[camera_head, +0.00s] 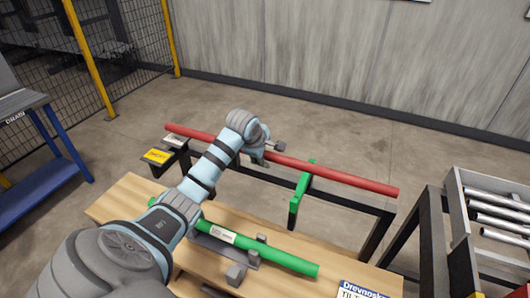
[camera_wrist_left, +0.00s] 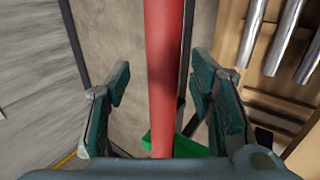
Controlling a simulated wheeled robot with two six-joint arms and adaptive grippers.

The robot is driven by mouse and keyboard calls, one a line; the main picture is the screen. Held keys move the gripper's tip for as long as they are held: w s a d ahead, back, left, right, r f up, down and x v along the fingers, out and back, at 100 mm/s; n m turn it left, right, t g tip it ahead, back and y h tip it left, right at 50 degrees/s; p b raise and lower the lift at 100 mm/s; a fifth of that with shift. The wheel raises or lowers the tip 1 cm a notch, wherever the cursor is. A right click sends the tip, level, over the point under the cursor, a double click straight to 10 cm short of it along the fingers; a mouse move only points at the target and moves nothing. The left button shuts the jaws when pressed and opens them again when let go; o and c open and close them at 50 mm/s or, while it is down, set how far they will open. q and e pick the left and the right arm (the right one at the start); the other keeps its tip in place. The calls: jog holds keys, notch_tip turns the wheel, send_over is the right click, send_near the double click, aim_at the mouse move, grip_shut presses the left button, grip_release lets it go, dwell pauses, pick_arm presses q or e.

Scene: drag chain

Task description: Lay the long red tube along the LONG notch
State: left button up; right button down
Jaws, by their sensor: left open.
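The long red tube (camera_head: 345,178) lies across a dark stand behind the bench, near its yellow-labelled left end and a green bracket (camera_head: 301,187). My left gripper (camera_head: 258,160) is over the tube's middle. In the left wrist view the red tube (camera_wrist_left: 160,75) runs between the two open fingers (camera_wrist_left: 160,100), with a visible gap on each side. A green piece (camera_wrist_left: 185,147) shows below the tube there. On the bench, a grey fixture (camera_head: 207,241) carries a small label too small to read; I cannot tell which notch is the LONG one. My right gripper is out of view.
A green tube (camera_head: 285,260) lies along the wooden bench (camera_head: 115,203), by the fixture and grey blocks (camera_head: 236,274). A rack of metal rods (camera_head: 500,214) stands at the right. A blue-legged table (camera_head: 50,170) is at the left. The floor behind the stand is clear.

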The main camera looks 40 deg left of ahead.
pick_arm(q)
jog(key=v, duration=1.2)
jog(key=shift+s+a, duration=0.1)
